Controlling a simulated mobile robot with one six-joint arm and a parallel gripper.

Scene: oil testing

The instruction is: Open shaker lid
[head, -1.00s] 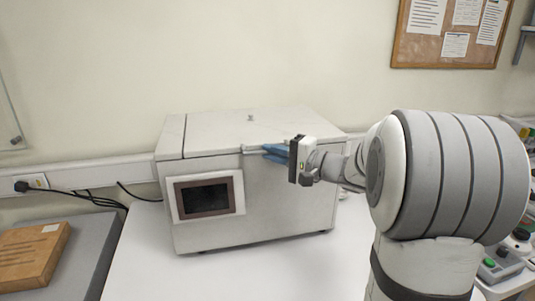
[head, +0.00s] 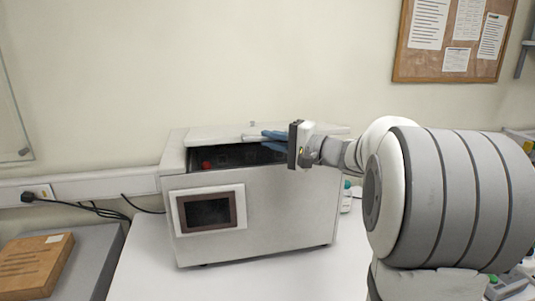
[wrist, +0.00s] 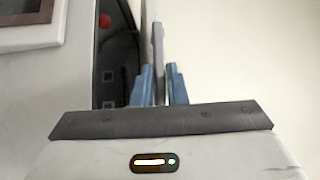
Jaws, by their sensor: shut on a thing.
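The shaker (head: 268,215) is a white box with a dark screen (head: 208,212) on its front, standing on the white table. Its lid (head: 220,133) is partly raised at the front, with a dark gap under it. My gripper (head: 270,135) is at the lid's front edge, its blue fingers shut on the lid handle. In the wrist view, the blue fingers (wrist: 158,88) stand on either side of a thin grey piece, the handle or lid edge (wrist: 158,45). A red round part (head: 206,165) shows inside the opening; it also shows in the wrist view (wrist: 105,20).
A brown box (head: 35,262) lies on a grey surface (head: 95,265) at the left. Black cables (head: 95,207) run along the wall behind. A small bottle (head: 347,196) stands right of the shaker. The table front (head: 150,275) is clear.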

